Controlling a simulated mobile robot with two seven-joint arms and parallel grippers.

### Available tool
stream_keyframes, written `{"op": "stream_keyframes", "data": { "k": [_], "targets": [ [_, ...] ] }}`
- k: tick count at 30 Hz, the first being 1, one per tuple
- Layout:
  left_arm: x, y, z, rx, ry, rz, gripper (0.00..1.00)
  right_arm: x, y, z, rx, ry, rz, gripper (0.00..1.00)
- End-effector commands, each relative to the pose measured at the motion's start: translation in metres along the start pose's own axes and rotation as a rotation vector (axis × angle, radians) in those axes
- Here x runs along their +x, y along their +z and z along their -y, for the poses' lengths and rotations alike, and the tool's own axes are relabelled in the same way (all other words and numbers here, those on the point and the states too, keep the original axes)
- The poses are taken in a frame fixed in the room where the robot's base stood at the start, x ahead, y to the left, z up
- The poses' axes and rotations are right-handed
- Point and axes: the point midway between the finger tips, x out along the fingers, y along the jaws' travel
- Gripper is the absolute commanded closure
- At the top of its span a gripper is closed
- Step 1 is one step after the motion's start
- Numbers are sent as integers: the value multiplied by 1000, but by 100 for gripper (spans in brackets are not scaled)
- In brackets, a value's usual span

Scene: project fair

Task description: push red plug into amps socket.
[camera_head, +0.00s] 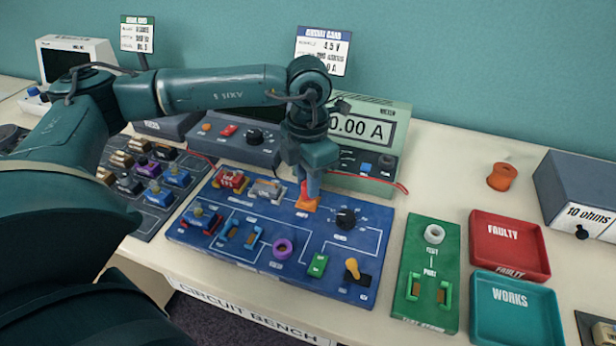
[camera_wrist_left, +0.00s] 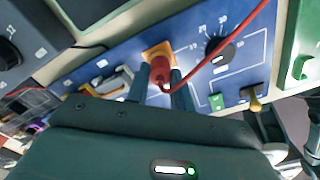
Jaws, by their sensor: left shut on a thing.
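My left gripper (camera_head: 308,188) points down over the blue circuit board (camera_head: 325,270). It is shut on the red plug (camera_wrist_left: 159,68), which sits between the two fingers in the wrist view. The plug is at the orange square socket (camera_head: 306,204), which also shows behind it in the wrist view (camera_wrist_left: 157,50). I cannot tell how deep the plug is in the socket, and no label on the socket is readable. A red cable (camera_wrist_left: 240,42) runs from the plug to the upper right. My right gripper is not in view.
The meter (camera_head: 372,130) behind the board reads 0.00 A. A black knob (camera_head: 346,217) is right of the socket, and a purple ring socket (camera_head: 283,248) is in front. A green test board (camera_head: 430,270), a red tray (camera_head: 509,246) and a teal tray (camera_head: 515,308) stand right.

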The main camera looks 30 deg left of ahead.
Motion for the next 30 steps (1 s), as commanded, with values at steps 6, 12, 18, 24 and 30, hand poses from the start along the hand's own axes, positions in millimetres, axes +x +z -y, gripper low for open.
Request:
{"op": "stream_keyframes", "data": {
  "k": [6,12,18,24,30],
  "targets": [
    [2,0,0,0,0,0,72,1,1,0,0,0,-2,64],
    [2,0,0,0,0,0,56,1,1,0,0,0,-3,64],
    [2,0,0,0,0,0,51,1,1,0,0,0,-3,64],
    [2,0,0,0,0,0,36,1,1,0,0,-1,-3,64],
    [2,0,0,0,0,0,30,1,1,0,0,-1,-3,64]
  ]
}}
